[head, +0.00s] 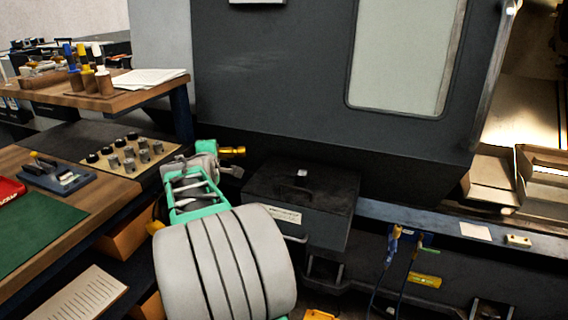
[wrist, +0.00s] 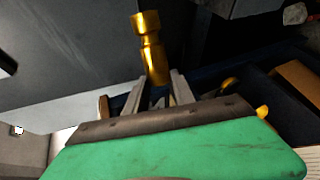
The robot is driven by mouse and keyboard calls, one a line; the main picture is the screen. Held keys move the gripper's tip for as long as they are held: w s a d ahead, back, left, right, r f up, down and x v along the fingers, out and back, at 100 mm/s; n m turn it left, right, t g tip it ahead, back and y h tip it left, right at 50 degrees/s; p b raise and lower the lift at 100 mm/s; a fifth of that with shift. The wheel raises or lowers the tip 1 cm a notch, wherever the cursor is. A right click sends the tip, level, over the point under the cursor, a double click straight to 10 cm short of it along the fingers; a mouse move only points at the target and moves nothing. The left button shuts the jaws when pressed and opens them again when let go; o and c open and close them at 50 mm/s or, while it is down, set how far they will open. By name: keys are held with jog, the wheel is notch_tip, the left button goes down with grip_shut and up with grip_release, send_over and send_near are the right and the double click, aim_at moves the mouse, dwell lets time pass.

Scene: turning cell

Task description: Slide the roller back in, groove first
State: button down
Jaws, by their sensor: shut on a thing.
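The roller (wrist: 152,55) is a brass-coloured cylinder with a narrow groove near its end away from my gripper. My gripper (wrist: 158,92) is shut on the roller's near end, and the grooved end points away from the fingers in the wrist view. In the head view the roller (head: 233,152) sticks out to the right of my gripper (head: 219,161), roughly level, in the air in front of the dark machine. The part of the roller between the fingers is hidden. I cannot make out the opening it fits in either view.
A dark box (head: 300,200) stands close right of my gripper, below the dark machine front (head: 290,90). A wooden bench (head: 90,190) at left bears a board (head: 150,165) with several small cylinders. A ledge (head: 450,228) runs along the machine at right.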

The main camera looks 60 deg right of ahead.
jog(key=s+d+f+m+g+h+b, duration=0.2)
jog(key=s+d+m+g, duration=0.1)
jog(key=s+d, duration=0.55)
jog(key=s+d+f+m+g+h+b, duration=0.25)
jog(key=s+d, duration=0.25)
jog(key=d, duration=0.7)
jog(key=shift+y, duration=0.35)
jog(key=shift+w+a+f+b, duration=0.15)
jog(key=shift+f+b, duration=1.05)
jog(key=shift+f, duration=0.6)
jog(key=shift+a+f+b, duration=0.1)
jog(key=shift+f+b, duration=1.1)
jog(key=shift+f, duration=0.55)
jog(key=shift+f, duration=0.1)
jog(key=c, duration=1)
grip_release()
jog(key=shift+f, duration=0.2)
